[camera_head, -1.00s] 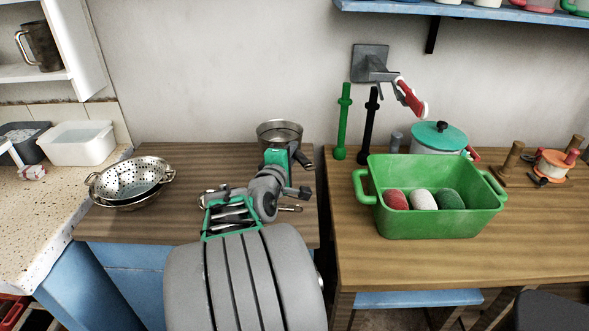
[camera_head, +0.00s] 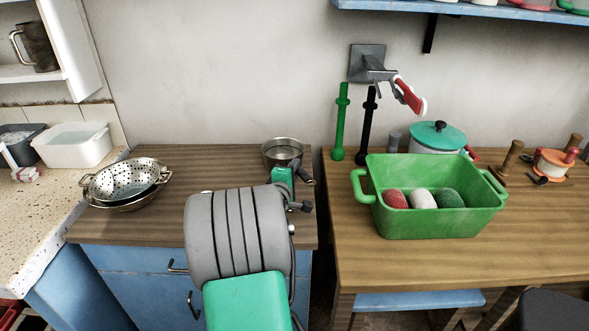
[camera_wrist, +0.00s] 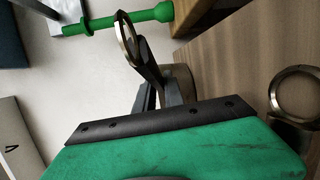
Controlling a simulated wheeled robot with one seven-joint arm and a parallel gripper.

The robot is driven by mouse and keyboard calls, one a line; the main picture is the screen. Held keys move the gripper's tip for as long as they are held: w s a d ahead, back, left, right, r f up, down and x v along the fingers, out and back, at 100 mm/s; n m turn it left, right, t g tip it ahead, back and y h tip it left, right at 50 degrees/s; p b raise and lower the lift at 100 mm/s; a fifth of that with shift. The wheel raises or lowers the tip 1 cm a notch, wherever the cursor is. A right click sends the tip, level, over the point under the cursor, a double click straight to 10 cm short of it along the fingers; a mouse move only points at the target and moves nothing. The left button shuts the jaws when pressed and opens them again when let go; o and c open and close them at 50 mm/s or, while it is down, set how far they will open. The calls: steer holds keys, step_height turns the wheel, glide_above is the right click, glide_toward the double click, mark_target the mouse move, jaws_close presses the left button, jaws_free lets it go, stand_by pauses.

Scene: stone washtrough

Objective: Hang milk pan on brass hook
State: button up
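The milk pan (camera_head: 283,153) is a small round steel pan near the back right of the left wooden top. Its dark handle points towards me at my gripper (camera_head: 303,181). In the wrist view my dark fingers (camera_wrist: 150,85) close around the handle, and its metal end ring (camera_wrist: 128,38) sticks out past them. Part of the pan body shows behind the fingers. I cannot tell whether the pan touches the wood. A grey plate with a projecting arm (camera_head: 368,62) is on the wall, with a red-handled piece on it. I cannot make out brass colour there.
A green tub (camera_head: 438,225) with several balls stands on the right table. A green post (camera_head: 341,125) and a black post (camera_head: 367,125) rise behind it, beside a teal-lidded pot (camera_head: 437,139). Colanders (camera_head: 125,183) lie at left. A metal ring (camera_wrist: 295,95) lies on wood.

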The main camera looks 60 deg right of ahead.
steer(key=o, duration=0.4)
steer(key=shift+c, duration=0.2)
steer(key=shift+r, duration=0.3)
steer(key=v, duration=1.2)
steer(key=shift+f, duration=0.2)
